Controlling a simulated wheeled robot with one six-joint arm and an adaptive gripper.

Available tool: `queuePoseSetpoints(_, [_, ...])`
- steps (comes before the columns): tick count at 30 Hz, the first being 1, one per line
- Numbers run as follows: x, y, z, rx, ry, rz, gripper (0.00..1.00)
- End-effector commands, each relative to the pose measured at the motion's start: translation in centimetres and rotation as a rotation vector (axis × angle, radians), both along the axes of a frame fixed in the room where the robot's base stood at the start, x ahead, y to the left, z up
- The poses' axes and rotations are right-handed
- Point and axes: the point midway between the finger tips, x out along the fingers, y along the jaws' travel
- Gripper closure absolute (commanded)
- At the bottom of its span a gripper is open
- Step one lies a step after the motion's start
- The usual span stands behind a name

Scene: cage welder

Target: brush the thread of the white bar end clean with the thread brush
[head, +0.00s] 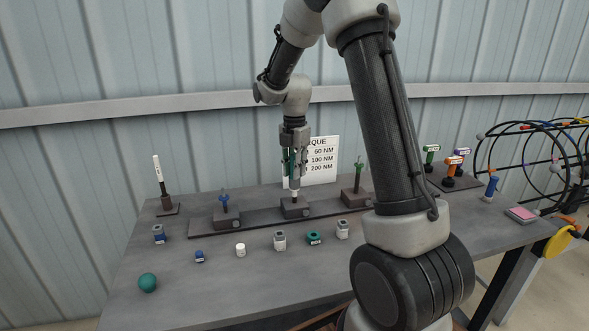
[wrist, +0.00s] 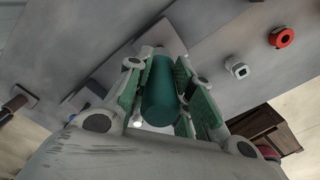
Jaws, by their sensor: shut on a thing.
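My gripper (head: 293,172) points down over the middle dark block (head: 291,211) of the long base. It is shut on an upright teal cylinder, which I take to be the handle of the thread brush; the cylinder (wrist: 159,96) shows between the green pads in the wrist view. A small white piece (head: 294,193), apparently the white bar end, stands on the middle block right below the fingers. Whether the tool's lower end touches it, I cannot tell. The thread is too small to make out.
The left block bears a blue piece (head: 224,200), the right block a green one (head: 358,172). A white-topped stick (head: 157,168) stands at far left. A torque sign (head: 322,160) stands behind my gripper.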

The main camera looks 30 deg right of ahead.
Motion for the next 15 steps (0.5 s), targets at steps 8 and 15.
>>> queuePoseSetpoints(8, [0.01,0.00,0.01,0.000,0.000,-0.287,1.00])
queuePoseSetpoints(15, [0.01,0.00,0.01,0.000,0.000,-0.538,1.00])
